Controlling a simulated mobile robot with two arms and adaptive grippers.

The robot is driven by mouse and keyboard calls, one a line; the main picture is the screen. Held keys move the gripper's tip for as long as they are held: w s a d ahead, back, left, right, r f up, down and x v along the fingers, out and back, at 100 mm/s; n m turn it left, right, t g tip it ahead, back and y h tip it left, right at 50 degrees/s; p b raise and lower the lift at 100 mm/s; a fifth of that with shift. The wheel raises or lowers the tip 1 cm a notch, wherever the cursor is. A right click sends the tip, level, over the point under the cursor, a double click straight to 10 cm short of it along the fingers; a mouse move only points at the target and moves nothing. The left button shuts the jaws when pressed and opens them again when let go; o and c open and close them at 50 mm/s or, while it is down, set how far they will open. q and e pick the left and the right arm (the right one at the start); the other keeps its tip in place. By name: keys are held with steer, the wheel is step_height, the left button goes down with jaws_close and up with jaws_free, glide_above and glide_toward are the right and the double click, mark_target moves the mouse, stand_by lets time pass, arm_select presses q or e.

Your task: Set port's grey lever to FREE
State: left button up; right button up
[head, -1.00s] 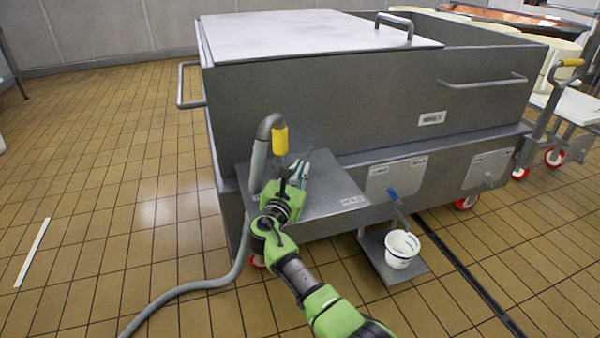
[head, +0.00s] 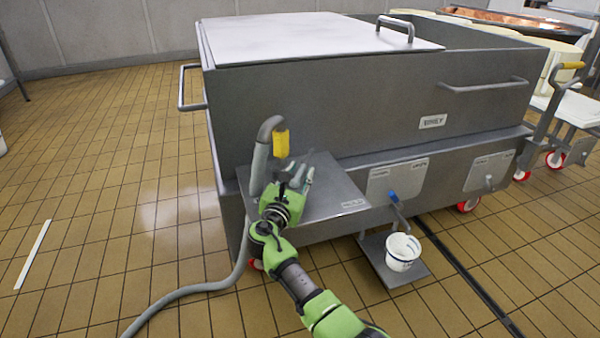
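A small grey lever (head: 488,182) sits on a pale plate (head: 478,171) low on the right of the grey vat's front. Its labels are too small to read. To its left, a blue-handled lever (head: 393,196) sits on another pale plate (head: 380,181). My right gripper (head: 303,165), green with grey fingers, is over the grey shelf (head: 335,200) at the vat's left, beside a hose with a yellow end. It is well left of both levers. Whether its fingers are open or shut is unclear. My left gripper is not in view.
A grey hose (head: 190,288) with a yellow end (head: 281,142) stands at the shelf and trails over the floor. A white cup (head: 401,251) rests on a low tray (head: 376,250) under the blue lever. A trolley (head: 574,120) stands at right. The left floor is mostly clear.

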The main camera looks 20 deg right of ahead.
mark_target(292, 187)
steer(key=v, duration=0.7)
stand_by(0.4)
